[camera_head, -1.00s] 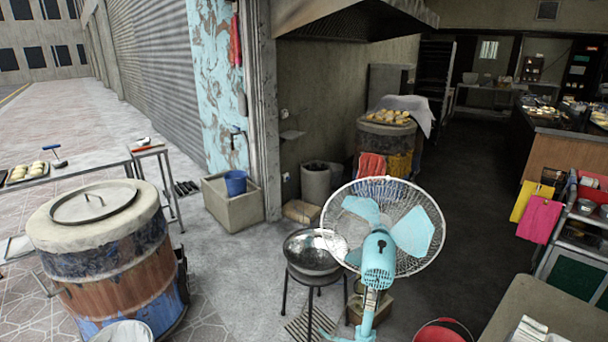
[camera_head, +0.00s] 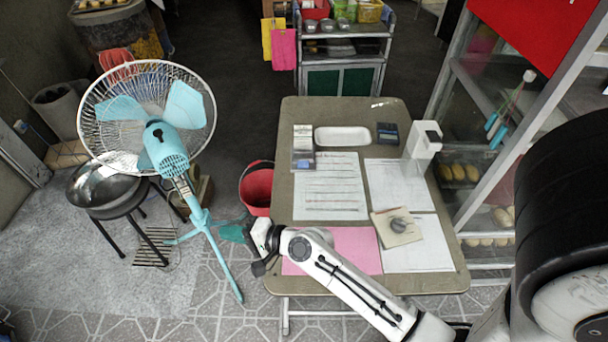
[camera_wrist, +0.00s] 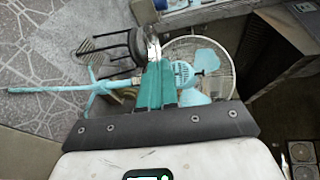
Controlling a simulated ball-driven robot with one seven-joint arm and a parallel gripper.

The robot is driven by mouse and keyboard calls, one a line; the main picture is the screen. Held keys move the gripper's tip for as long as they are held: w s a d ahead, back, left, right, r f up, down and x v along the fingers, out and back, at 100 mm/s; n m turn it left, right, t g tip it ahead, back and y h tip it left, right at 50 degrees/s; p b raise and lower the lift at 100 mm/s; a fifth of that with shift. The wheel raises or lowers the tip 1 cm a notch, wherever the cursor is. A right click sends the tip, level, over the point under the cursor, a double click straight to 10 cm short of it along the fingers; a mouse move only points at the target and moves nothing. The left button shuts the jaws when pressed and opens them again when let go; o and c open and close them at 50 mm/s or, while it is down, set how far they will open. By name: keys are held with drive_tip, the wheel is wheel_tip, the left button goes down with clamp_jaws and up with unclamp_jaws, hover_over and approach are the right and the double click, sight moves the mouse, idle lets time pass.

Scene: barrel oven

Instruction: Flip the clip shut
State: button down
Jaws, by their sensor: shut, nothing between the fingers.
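I cannot make out a clip for certain in either view. The light blue standing fan (camera_head: 160,148) with its round wire cage stands at the left in the head view. It also shows beyond my fingers in the wrist view (camera_wrist: 205,62). My gripper (camera_head: 234,231) has teal fingers and is at the table's left front edge, in front of and to the right of the fan's pole. In the wrist view my fingers (camera_wrist: 156,84) are together, with nothing seen between them, and cover part of the fan.
The table (camera_head: 283,190) holds papers, a pink sheet (camera_head: 350,247), a white tray (camera_head: 342,136), a calculator (camera_head: 387,132) and a white device (camera_head: 422,142). A red bucket (camera_head: 257,188) stands left of it. A metal bowl on a stand (camera_head: 105,188) is at the left.

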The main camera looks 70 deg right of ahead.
sight(307, 183)
drive_tip(key=d+m+t+h, duration=0.2)
drive_tip(key=d+m+h, duration=0.5)
drive_tip(key=d+m, duration=0.25)
drive_tip(key=s+d+f+m+g+h, duration=0.3)
drive_tip(key=d+m+g, duration=0.1)
drive_tip(key=m, duration=0.3)
drive_tip(key=s+d+f+m+g+h, duration=0.3)
drive_tip(key=d+m, duration=0.2)
drive_tip(key=m, duration=0.3)
drive_tip(key=s+d+f+m+g+h, duration=0.3)
drive_tip(key=s+d+m+g, duration=0.1)
drive_tip(key=m, duration=0.3)
drive_tip(key=shift+d+f+g, duration=0.1)
drive_tip(key=shift+d+g, duration=0.2)
drive_tip(key=shift+d, duration=0.35)
drive_tip(key=b+x, duration=0.1)
drive_tip(key=x, duration=0.9)
drive_tip(key=shift+w, duration=0.15)
